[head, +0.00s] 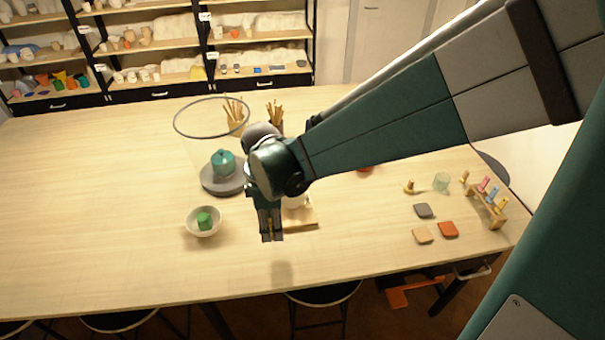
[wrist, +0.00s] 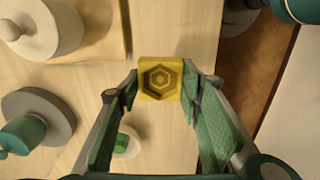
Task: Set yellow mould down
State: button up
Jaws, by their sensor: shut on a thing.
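The yellow mould (wrist: 160,78) is a small square block with nested hexagons on its face. In the wrist view it sits between the fingertips of my gripper (wrist: 161,80), which is shut on it. In the head view my gripper (head: 271,236) points down above the front middle of the wooden table (head: 120,250). A faint shadow on the table below suggests that the gripper is raised. The mould is mostly hidden by the fingers in the head view.
A white bowl (head: 192,229) with a green block (head: 204,220) stands left of my gripper. Behind are a grey disc (head: 211,187) with a teal pot (head: 223,164) and a wooden board (head: 303,222) bearing a white object. Tiles (head: 448,229) lie right. The left table is clear.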

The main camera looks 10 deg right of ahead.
jog(key=shift+r, duration=2.5)
jog(key=w, duration=0.1)
jog(key=w+d, duration=0.1)
jog(key=shift+w+r, duration=0.1)
jog(key=shift+w, duration=0.25)
jog(key=w+d+p, duration=0.4)
jog(key=w+d, duration=2.1)
jog(key=w, duration=0.2)
jog(key=shift+n, duration=0.3)
jog(key=shift+w+f, duration=0.15)
jog(key=shift+f, duration=2.6)
jog(key=shift+f, duration=0.1)
jog(key=shift+f, duration=3)
